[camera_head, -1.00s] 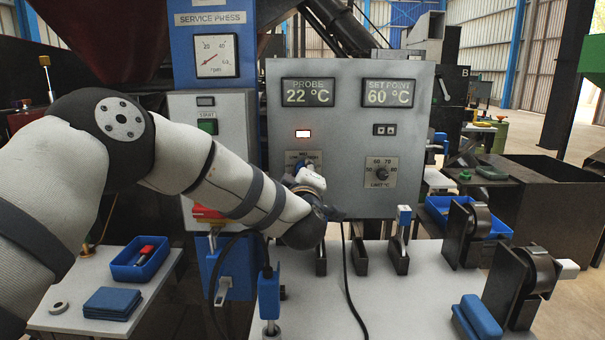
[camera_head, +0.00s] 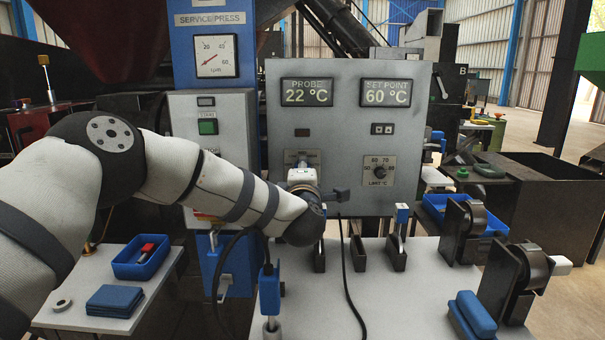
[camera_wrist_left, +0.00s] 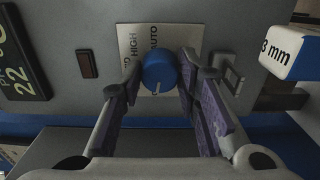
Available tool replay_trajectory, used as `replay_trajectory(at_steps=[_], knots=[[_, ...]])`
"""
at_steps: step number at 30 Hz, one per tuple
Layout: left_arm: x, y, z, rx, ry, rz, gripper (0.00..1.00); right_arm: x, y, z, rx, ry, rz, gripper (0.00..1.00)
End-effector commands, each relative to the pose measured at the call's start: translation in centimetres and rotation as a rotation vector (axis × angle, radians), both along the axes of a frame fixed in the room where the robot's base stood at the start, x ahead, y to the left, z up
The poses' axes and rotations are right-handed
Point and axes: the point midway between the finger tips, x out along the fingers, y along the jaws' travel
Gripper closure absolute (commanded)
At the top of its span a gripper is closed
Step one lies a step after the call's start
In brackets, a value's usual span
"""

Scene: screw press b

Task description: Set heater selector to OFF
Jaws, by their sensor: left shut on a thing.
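The heater selector is a round blue knob (camera_wrist_left: 158,72) on a pale label plate (camera_wrist_left: 135,45) reading HIGH and AUTO; other lettering is partly covered. A small light mark shows on the knob's rim, at its lower edge in the left wrist view. My left gripper (camera_wrist_left: 160,78) is shut on the knob, one finger on each side. In the head view my left wrist hides the knob, and only the top of its plate (camera_head: 303,157) shows. The lamp (camera_head: 302,132) above the plate is dark. My right gripper is not in view.
The grey panel (camera_head: 340,120) also has a probe display reading 22 °C (camera_head: 307,92), a set point display reading 60 °C (camera_head: 387,93) and a limit dial (camera_head: 380,171). A black cable (camera_head: 347,270) and several black holders stand on the pale bench (camera_head: 400,300) below.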

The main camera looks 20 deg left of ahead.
Motion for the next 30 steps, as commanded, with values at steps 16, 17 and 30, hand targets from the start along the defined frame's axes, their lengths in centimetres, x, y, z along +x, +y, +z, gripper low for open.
replay_trajectory(at_steps=[16,17,30], knots=[[0.0,0.0,0.1,-0.004,-0.002,-0.001,0.5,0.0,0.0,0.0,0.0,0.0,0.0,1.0],[0.0,0.0,0.1,-0.004,-0.002,-0.001,0.5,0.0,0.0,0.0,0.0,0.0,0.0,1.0],[-4.7,-1.5,0.1,-0.002,0.0,-0.006,0.5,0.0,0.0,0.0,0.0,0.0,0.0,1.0]])
